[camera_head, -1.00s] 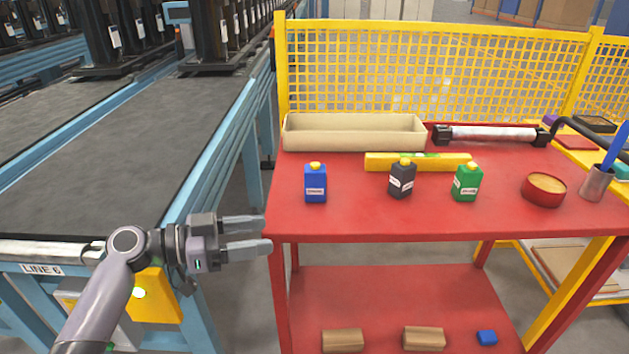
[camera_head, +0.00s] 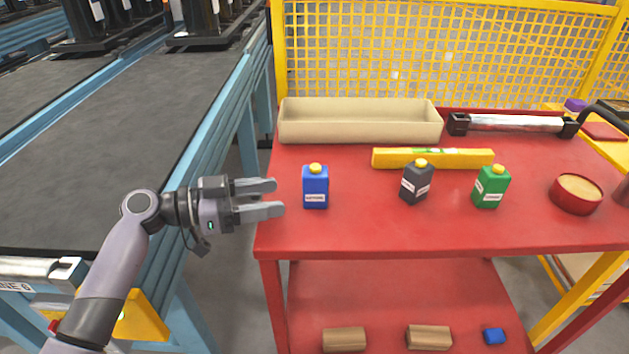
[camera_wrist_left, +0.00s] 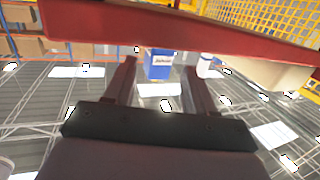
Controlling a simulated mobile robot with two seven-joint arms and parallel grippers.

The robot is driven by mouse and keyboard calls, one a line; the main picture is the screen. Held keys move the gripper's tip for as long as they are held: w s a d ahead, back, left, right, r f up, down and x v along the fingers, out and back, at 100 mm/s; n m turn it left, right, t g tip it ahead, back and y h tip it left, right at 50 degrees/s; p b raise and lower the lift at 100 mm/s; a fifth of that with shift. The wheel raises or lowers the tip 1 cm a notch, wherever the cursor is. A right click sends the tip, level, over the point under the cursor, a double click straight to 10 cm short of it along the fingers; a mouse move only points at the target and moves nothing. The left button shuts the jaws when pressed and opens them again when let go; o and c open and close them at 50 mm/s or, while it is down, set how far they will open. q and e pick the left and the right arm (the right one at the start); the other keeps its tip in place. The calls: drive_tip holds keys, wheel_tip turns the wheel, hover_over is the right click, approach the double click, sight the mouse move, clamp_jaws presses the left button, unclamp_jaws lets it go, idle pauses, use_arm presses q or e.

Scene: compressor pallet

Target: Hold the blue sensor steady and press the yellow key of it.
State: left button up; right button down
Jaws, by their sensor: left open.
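The blue sensor (camera_head: 315,190) stands upright on the red table (camera_head: 370,232) near its left front edge. It has a yellow key (camera_head: 315,168) on top and a white label on its front. My left gripper (camera_head: 279,197) is open and empty at the table's left edge. Its fingers point right at the sensor, with a small gap left. In the left wrist view the blue sensor (camera_wrist_left: 159,66) shows between the two open fingers, beyond their tips. My right gripper is not in view.
A dark bottle (camera_head: 417,184) and a green bottle (camera_head: 491,188) stand to the right. A yellow box (camera_head: 432,159) and a beige tray (camera_head: 360,134) lie behind. A red bowl (camera_head: 577,204) is at the right. A conveyor (camera_head: 110,140) runs along the left.

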sight(309, 193)
use_arm(q)
drive_tip(key=x, duration=0.4)
drive_tip(key=shift+d+r+p, duration=0.1)
drive_tip(key=shift+p, duration=0.2)
drive_tip(key=b+x, duration=0.2)
drive_tip(key=x, duration=0.1)
drive_tip(key=shift+f+b, duration=0.2)
drive_tip(key=shift+b, duration=0.2)
drive_tip(key=shift+w+d, duration=0.1)
drive_tip(key=shift+d, duration=0.25)
drive_tip(key=shift+d+r, duration=0.1)
drive_tip(key=shift+c, duration=0.3)
drive_tip(key=c, duration=0.5)
